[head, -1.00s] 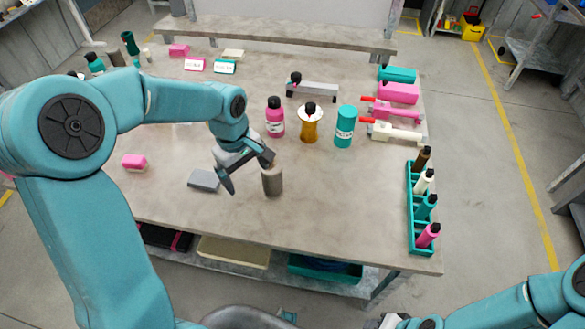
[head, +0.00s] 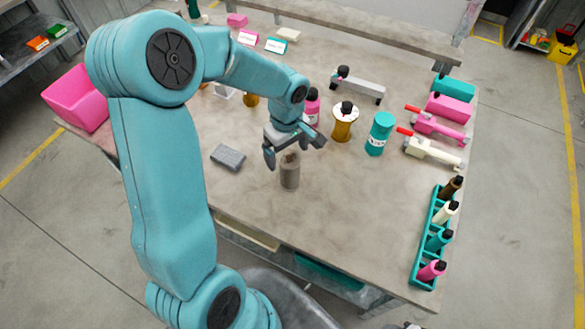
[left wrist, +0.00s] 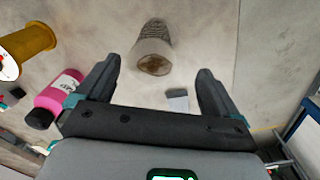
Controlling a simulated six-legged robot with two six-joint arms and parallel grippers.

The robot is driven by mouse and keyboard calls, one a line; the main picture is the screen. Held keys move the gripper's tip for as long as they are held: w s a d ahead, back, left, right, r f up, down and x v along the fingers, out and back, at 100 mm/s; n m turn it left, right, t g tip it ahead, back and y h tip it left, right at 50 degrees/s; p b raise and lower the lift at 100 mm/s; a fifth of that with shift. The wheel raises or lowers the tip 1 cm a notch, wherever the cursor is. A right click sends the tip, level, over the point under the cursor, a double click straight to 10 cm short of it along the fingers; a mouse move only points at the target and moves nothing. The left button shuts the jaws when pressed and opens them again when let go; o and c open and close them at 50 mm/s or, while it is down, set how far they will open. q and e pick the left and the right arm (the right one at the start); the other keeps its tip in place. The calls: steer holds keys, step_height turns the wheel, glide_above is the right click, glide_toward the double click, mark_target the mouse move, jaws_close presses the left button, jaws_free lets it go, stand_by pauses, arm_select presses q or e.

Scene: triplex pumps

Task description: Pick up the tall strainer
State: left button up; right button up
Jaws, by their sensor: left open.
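The tall strainer (head: 289,172) is a grey-brown mesh cylinder standing upright near the front of the table. In the left wrist view the tall strainer (left wrist: 153,47) shows its mesh side and a brownish round end, ahead of the fingertips. My left gripper (head: 294,150) is open and empty, just above and behind the strainer in the head view. In the left wrist view my left gripper (left wrist: 159,68) has its fingers spread wide on either side of the strainer's near end. I see no contact. My right gripper is not in view.
A grey block (head: 228,157) lies left of the strainer. A pink bottle (head: 311,105), an amber spool-shaped part (head: 343,122) and a teal cylinder (head: 380,133) stand behind it. A teal rack (head: 424,250) of bottles lines the right edge. The table between strainer and rack is clear.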

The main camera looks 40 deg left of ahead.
mark_target(288, 160)
arm_select(q)
step_height(288, 160, down, 2)
steer(key=shift+w+f, duration=0.1)
steer(key=shift+f, duration=0.05)
steer(key=shift+a+f+p, duration=0.1)
steer(key=shift+f+p, duration=0.35)
steer(key=shift+f, duration=0.2)
steer(key=f, duration=0.3)
steer(key=f+p, duration=0.1)
steer(key=shift+w+a+f, duration=0.1)
steer(key=shift+w+f, duration=0.05)
steer(key=shift+w, duration=0.25)
steer(key=shift+s, duration=0.1)
steer(key=c, duration=1.2)
